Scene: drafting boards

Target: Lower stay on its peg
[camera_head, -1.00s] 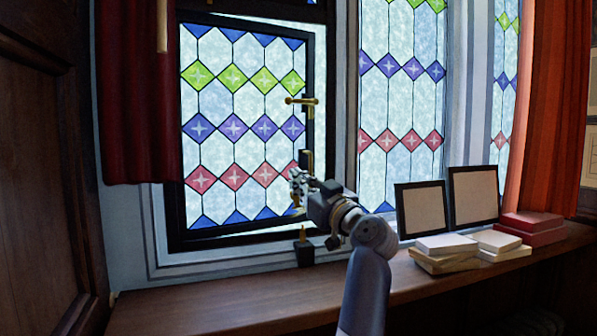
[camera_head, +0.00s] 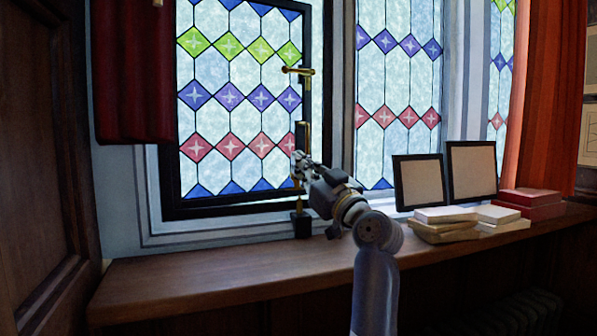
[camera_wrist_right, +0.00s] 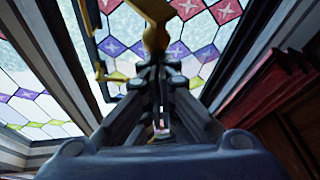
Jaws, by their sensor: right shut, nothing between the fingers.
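The leaded casement window (camera_head: 312,100) has a brass handle (camera_head: 298,71) on its dark frame. A dark fitting (camera_head: 302,134) sits lower on that frame. A small brass peg (camera_head: 299,206) stands upright on a black block (camera_head: 301,226) at the sill. My right gripper (camera_head: 298,166) is shut and empty, just above the peg and in front of the frame's lower corner. In the right wrist view a brass piece (camera_wrist_right: 155,28), seemingly the stay, lies just beyond the fingers (camera_wrist_right: 159,70); I cannot tell whether they touch. My gripper hides most of the stay in the head view.
Two framed panels (camera_head: 420,182) lean at the back of the wooden sill (camera_head: 200,275). Stacked pale books (camera_head: 444,224) and red books (camera_head: 530,203) lie to the right. Red curtains (camera_head: 130,80) hang at both sides. The sill's left part is clear.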

